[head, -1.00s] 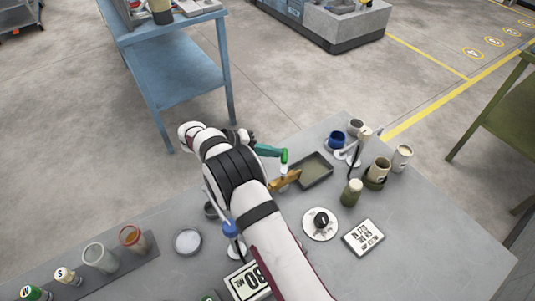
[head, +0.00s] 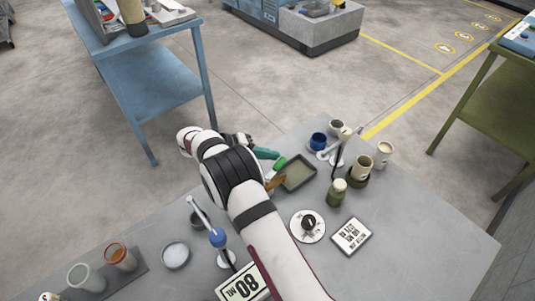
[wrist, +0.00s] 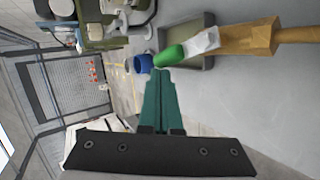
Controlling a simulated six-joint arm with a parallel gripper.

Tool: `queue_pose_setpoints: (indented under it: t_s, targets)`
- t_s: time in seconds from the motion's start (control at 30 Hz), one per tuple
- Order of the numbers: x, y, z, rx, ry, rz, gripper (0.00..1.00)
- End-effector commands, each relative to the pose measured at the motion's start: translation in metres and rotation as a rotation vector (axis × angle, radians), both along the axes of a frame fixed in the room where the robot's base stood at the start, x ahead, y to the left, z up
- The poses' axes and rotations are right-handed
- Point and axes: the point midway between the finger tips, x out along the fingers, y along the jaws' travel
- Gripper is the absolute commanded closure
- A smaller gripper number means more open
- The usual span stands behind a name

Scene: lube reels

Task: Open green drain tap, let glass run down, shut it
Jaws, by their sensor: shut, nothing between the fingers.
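The green tap handle (wrist: 168,56) sits on a pale fitting at the end of a brass-coloured body (wrist: 250,38) in the wrist view. In the head view the green handle (head: 280,163) is beside a shallow grey tray (head: 312,180). My gripper (wrist: 160,74) has teal fingers, shut with nothing between them. Its tips are at the green handle, touching it or very close; I cannot tell which. In the head view my gripper (head: 273,156) is just left of the handle. My arm hides part of the brass body. The glass and its level cannot be made out.
A dial (head: 308,223) and an "80 ML" card (head: 243,284) flank my arm. A blue cup (head: 319,141), a green-brown jar (head: 337,194) and other pots stand at the right. The table's front right is clear.

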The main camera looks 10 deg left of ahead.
Motion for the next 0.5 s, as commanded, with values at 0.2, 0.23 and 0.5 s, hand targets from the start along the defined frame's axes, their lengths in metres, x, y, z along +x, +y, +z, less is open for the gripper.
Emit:
queue_pose_setpoints:
  t_s: [0.2,0.23,0.5]
  targets:
    - [-0.005,0.001,0.0,0.0,0.001,0.002,1.0]
    - [-0.006,0.002,0.0,0.0,0.001,0.002,1.0]
    - [-0.016,0.003,0.0,0.0,0.0,-0.001,1.0]
